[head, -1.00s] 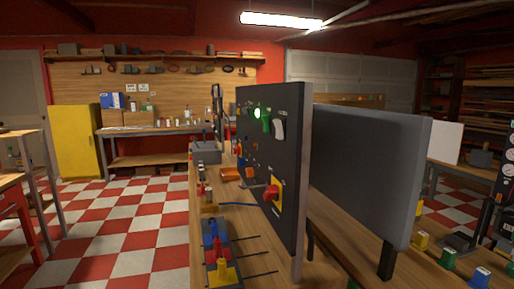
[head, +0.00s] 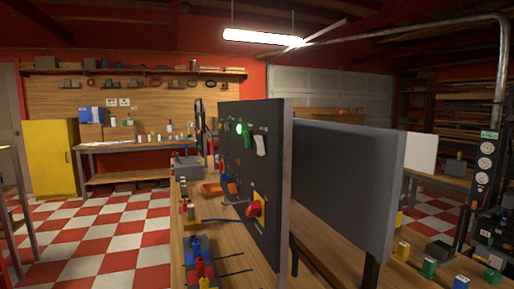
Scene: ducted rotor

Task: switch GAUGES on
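A dark upright panel (head: 262,180) stands on the wooden bench, seen at a steep angle. Near its top are a lit green lamp (head: 238,128), a green switch (head: 247,135) and a white rocker-like switch (head: 261,145). Lower down is a red knob (head: 254,208) on a yellow plate. The labels are too small to read, so I cannot tell which control is GAUGES. A dark column with round white dials (head: 486,162) stands at the far right. Neither of my grippers is in view.
A large grey board (head: 345,190) stands right of the panel. Blue, red and yellow parts (head: 203,262) lie on the bench at front left. Small coloured blocks (head: 429,268) stand at lower right. Checkered floor (head: 100,235) is open at left.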

